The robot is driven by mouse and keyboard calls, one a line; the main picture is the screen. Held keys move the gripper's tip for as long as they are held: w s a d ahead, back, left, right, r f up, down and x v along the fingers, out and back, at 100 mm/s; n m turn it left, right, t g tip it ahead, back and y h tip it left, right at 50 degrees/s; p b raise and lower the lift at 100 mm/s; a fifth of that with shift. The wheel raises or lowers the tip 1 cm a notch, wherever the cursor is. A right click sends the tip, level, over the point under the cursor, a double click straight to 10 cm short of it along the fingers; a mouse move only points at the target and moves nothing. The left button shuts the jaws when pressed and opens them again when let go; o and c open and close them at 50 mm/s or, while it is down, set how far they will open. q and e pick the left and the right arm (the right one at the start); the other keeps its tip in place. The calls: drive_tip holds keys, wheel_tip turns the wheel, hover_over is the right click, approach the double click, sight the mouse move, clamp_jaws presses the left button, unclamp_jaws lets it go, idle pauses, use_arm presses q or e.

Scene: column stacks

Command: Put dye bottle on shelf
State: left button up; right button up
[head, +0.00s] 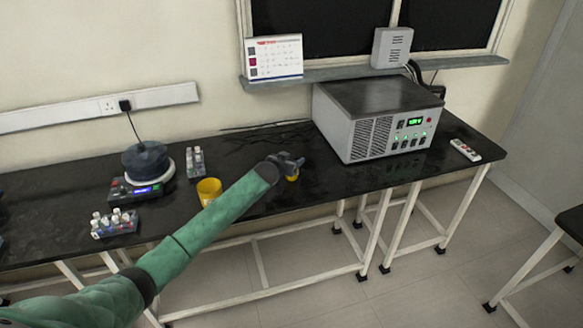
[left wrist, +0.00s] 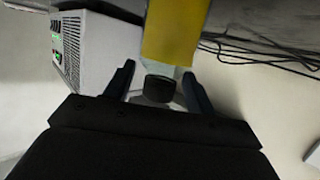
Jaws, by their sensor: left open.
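The dye bottle (left wrist: 173,38) has a yellow body, a clear shoulder and a black cap. In the left wrist view its capped end lies between the two fingers of my left gripper (left wrist: 160,82), with gaps beside the cap. In the head view a small yellow part of the bottle (head: 292,178) shows just below my left gripper (head: 290,162), over the black bench; the rest is hidden by the gripper. My left gripper is open. The shelf (head: 345,73) is a narrow grey ledge below the window. My right gripper is not in view.
A large grey power unit (head: 372,120) stands right of my gripper. A calendar (head: 274,57) and a grey box (head: 391,47) occupy parts of the shelf, with bare ledge between. A yellow cup (head: 209,191), bottle racks (head: 114,223) and a hotplate (head: 137,188) are left.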

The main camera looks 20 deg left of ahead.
use_arm(q)
drive_tip(key=shift+x, duration=0.8)
clamp_jaws()
drive_tip(key=shift+r, duration=0.15)
